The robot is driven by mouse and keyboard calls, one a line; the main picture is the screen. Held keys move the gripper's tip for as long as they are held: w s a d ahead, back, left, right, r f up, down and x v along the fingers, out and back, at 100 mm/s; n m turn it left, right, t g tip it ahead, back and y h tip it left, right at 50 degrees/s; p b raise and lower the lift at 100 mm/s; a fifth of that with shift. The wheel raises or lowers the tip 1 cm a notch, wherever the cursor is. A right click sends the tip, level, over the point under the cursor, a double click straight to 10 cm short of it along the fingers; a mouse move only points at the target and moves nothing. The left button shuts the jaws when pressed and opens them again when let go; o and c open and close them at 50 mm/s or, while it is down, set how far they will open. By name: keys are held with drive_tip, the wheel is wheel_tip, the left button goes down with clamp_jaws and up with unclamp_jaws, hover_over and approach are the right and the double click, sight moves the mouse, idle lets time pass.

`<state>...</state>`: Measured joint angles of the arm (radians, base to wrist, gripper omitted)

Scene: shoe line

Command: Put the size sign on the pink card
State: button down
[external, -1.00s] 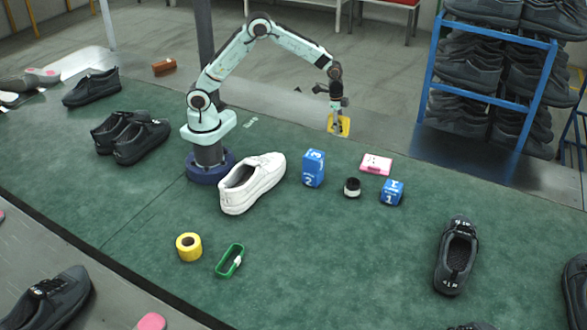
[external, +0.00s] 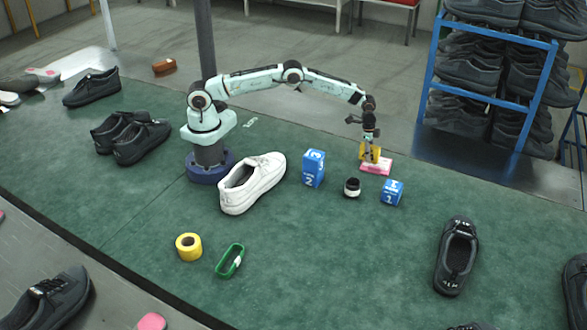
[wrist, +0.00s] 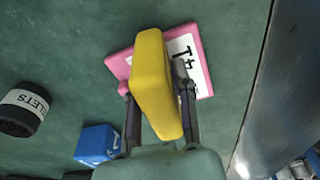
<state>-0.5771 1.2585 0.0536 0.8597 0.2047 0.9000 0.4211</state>
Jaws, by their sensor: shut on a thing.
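The size sign is a yellow block (wrist: 152,85), which also shows in the external view (external: 364,152). My gripper (external: 369,155) is shut on it, with one finger on each side in the wrist view (wrist: 158,100). The pink card (external: 377,167) lies flat on the green surface, with a white label and black marks. In the wrist view the sign covers the middle of the pink card (wrist: 120,66). The sign is over or on the card; I cannot tell whether it touches.
A black cylinder with a white label (external: 352,187) and a small blue block (external: 391,193) stand in front of the card. A taller blue block (external: 313,168) and a white shoe (external: 252,183) are further left. The green mat (external: 330,260) in front is mostly clear.

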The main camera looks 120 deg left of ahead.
drive_tip(key=shift+f, duration=0.15)
drive_tip(key=c, duration=0.9)
unclamp_jaws()
drive_tip(key=shift+c, duration=0.2)
drive_tip(key=r, duration=0.4)
drive_tip(key=s+r, duration=0.1)
drive_tip(key=r, duration=0.7)
drive_tip(key=shift+s+r, duration=0.1)
drive_tip(key=shift+s, duration=0.2)
drive_tip(key=shift+d, duration=0.1)
